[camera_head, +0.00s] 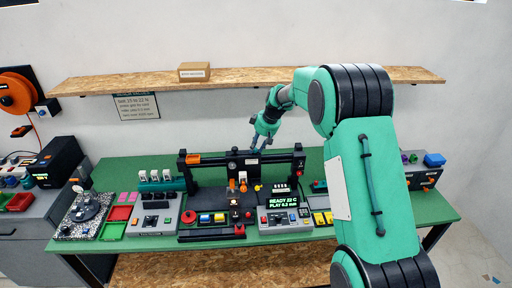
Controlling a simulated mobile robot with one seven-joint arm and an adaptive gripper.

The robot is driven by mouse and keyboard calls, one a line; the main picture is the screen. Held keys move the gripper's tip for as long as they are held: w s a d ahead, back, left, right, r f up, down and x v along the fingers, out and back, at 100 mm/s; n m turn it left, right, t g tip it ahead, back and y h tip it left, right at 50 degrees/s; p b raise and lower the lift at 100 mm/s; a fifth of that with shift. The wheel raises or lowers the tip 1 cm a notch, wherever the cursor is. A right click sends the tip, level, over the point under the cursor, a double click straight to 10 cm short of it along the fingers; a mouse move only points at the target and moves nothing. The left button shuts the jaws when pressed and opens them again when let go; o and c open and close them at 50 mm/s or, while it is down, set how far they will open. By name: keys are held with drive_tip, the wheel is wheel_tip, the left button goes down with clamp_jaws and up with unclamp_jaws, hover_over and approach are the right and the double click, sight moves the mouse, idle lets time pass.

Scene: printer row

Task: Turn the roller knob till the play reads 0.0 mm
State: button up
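The printer (215,159) stands on the green table, with a dark beam across its frame. A small display (283,202) on the grey control box in front shows READY 22 C and a PLAY value that looks like 0.3 mm; its small digits are hard to read. I cannot tell for sure which part is the roller knob; small orange parts (238,185) sit at the middle of the printer. My gripper (261,146) points down in front of the wall, near the beam in the picture. Its fingers look apart with nothing between them.
A wooden shelf (130,82) with a cardboard box (193,72) runs behind my arm. A grey button box (152,215) stands left of the printer. Red and green trays (112,230) lie further left. A dark box with a blue item (434,160) is at the right.

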drive_tip(key=shift+a+f, duration=0.1)
drive_tip(key=shift+f, duration=0.1)
drive_tip(key=shift+c, duration=0.2)
drive_tip(key=shift+w, duration=0.1)
clamp_jaws()
